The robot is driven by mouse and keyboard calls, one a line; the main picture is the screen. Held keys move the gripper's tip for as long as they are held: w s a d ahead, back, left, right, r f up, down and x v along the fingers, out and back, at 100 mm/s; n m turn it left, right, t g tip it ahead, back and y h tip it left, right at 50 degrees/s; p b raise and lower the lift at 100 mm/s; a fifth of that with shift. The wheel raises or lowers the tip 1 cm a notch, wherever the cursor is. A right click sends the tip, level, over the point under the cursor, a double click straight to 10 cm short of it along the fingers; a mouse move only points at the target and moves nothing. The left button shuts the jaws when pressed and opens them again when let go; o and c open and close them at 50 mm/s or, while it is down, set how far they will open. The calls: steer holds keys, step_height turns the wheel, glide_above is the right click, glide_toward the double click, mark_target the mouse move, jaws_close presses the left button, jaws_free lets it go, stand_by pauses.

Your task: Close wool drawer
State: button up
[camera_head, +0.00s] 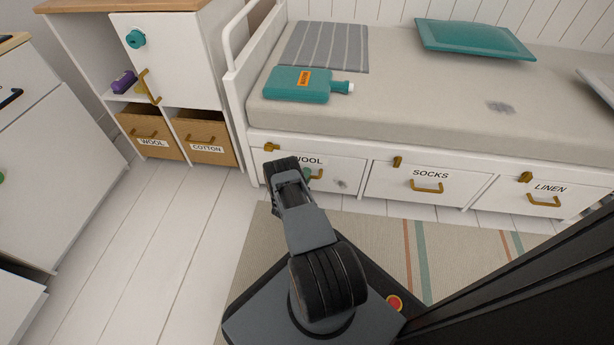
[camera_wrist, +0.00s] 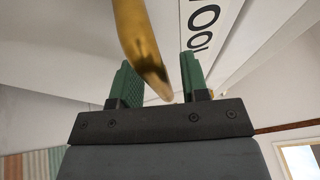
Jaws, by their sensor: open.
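The white drawer labelled WOOL (camera_head: 345,172) is at the left end of the bed base. I cannot tell whether its front stands out from the frame. My gripper (camera_head: 307,174) is in front of it, with the wrist hiding part of the label and handle. In the wrist view my gripper (camera_wrist: 160,72) is open, with green finger pads apart. The drawer's label (camera_wrist: 206,22) shows behind the right finger.
The SOCKS drawer (camera_head: 399,184) and LINEN drawer (camera_head: 518,196) are to the right. A brass latch (camera_head: 271,147) sits above the WOOL drawer. A wooden WOOL box (camera_head: 140,125) stands in the left cabinet. A striped rug (camera_head: 455,255) covers the floor in front.

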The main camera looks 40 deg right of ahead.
steer(key=shift+a, duration=0.1)
steer(key=p+v, duration=0.3)
steer(key=v, duration=1)
steer(key=shift+a, duration=0.3)
steer(key=shift+s+f, duration=0.1)
steer(key=w+a+r+m+g+y+p, duration=0.2)
steer(key=r+m+g+p, duration=0.5)
steer(key=r, duration=1.4)
steer(key=w+r+m+g+y+p, duration=0.1)
steer(key=r+m+g+y+p, duration=0.2)
steer(key=r+m+p, duration=1.3)
steer(key=s+a+r+m+t+y+p, duration=0.3)
steer(key=s+a+r+m+y+p, duration=0.2)
steer(key=r, duration=1.1)
steer(key=s+a+r+m+t+y+p, duration=0.3)
steer(key=a+r, duration=0.5)
steer(key=r, duration=0.8)
steer(key=s+a+r+m+t+y+p, duration=0.2)
steer(key=s+a+r+m+y+p, duration=0.4)
steer(key=r, duration=1)
steer(key=shift+s+a+m+t+y+p, duration=0.4)
steer(key=shift+s+p, duration=0.35)
steer(key=shift+p, duration=0.5)
